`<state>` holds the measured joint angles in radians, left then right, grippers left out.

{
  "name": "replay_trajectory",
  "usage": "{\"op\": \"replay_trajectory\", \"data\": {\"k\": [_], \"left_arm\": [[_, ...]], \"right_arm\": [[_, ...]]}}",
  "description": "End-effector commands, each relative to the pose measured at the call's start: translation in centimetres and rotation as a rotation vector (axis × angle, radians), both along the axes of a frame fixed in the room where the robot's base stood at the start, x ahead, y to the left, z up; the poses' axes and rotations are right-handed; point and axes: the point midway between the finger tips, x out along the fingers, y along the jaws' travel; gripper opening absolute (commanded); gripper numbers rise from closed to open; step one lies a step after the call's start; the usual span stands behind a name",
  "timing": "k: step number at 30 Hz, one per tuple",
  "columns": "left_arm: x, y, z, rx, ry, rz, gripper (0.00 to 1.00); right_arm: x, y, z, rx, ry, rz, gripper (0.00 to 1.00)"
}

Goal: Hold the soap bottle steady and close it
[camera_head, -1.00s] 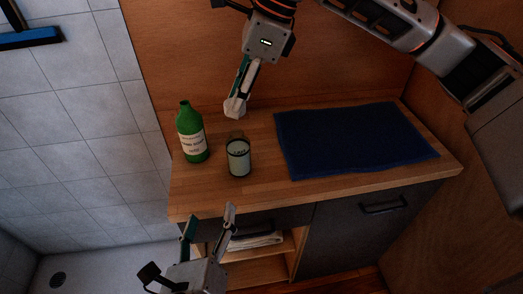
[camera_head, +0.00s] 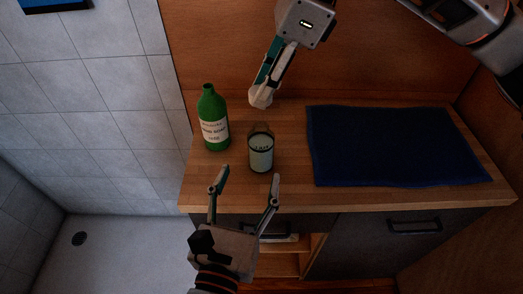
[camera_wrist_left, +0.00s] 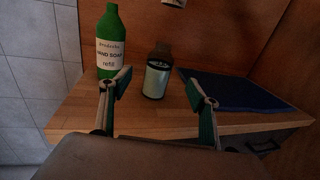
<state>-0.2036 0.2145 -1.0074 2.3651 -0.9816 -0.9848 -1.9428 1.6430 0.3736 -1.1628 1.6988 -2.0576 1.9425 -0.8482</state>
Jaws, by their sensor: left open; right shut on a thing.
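A small glass soap bottle (camera_head: 261,158) with a pale label stands upright on the wooden counter; its top looks uncapped. It also shows in the left wrist view (camera_wrist_left: 156,80), between and beyond my left fingers. A taller green bottle labelled hand soap refill (camera_head: 214,125) stands upright to its left, and shows in the left wrist view (camera_wrist_left: 110,45). My left gripper (camera_head: 248,176) is wide open and empty at the counter's front edge, just short of the small bottle. My right gripper (camera_head: 265,88) is shut on a small whitish cap-like piece (camera_head: 261,98), above and behind the small bottle, apart from it.
A dark blue mat (camera_head: 390,145) lies flat on the counter (camera_head: 300,198) to the right of the bottles. A wooden wall rises behind. Dark cabinet fronts and open shelves lie below the counter. A tiled wall and floor are at the left.

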Motion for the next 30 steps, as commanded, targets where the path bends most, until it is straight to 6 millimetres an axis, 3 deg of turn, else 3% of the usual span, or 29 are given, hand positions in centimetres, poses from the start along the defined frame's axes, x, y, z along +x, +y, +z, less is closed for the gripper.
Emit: {"op": "replay_trajectory", "data": {"k": [18, 24, 30], "left_arm": [[9.4, -2.2, 0.1, -0.001, -0.002, 0.000, 0.61], [11.0, -2.5, 0.0, -0.001, -0.001, 0.000, 0.61], [11.3, -2.6, 0.0, -0.001, 0.000, 0.000, 0.61]], "right_arm": [[0.0, 0.0, 0.0, 0.000, 0.000, -0.001, 0.21], [0.0, 0.0, 0.0, 0.000, 0.000, -0.001, 0.21], [0.0, 0.0, 0.0, 0.000, 0.000, -0.001, 0.21]]}}
